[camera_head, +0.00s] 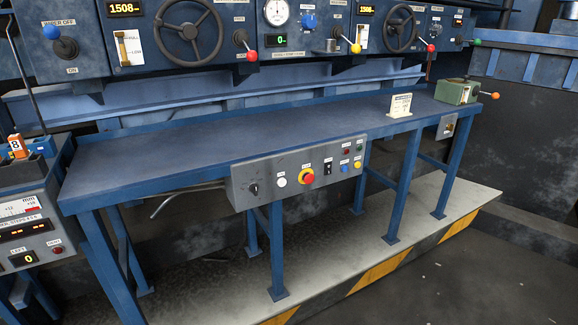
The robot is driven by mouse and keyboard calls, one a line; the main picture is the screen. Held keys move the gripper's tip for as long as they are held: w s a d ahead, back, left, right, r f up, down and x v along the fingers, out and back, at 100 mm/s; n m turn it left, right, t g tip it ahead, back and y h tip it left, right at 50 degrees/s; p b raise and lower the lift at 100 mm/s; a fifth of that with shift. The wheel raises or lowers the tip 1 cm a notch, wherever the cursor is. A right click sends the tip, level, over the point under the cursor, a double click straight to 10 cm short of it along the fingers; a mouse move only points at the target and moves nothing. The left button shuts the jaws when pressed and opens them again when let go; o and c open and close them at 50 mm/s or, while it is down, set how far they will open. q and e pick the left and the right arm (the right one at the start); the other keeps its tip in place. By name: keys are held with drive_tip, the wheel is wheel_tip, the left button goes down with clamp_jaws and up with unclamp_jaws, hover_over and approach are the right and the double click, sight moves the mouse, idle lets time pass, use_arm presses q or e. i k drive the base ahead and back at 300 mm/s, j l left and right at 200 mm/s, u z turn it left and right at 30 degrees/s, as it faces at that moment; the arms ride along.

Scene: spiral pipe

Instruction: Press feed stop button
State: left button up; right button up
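A grey control panel (240,178) is fixed to the front of the blue workbench. The labels are too small to read, so I cannot tell which one is feed stop. Neither of my grippers is in view.
The blue bench (200,153) has a mostly clear top with a small white sign (400,105) and a green box (456,92). A machine with handwheels (188,32) stands behind. A grey console (27,240) is at left. A striped platform (375,273) lies below.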

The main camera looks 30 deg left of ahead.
sight(309, 178)
drive_tip(key=i+l+u, duration=0.2)
drive_tip(key=i+u, duration=0.2)
drive_tip(key=i+l+u, duration=0.55)
drive_tip(key=u, duration=0.25)
drive_tip(key=i+l+u, duration=0.2)
drive_tip(key=l+u, duration=0.2)
drive_tip(key=l, duration=0.2)
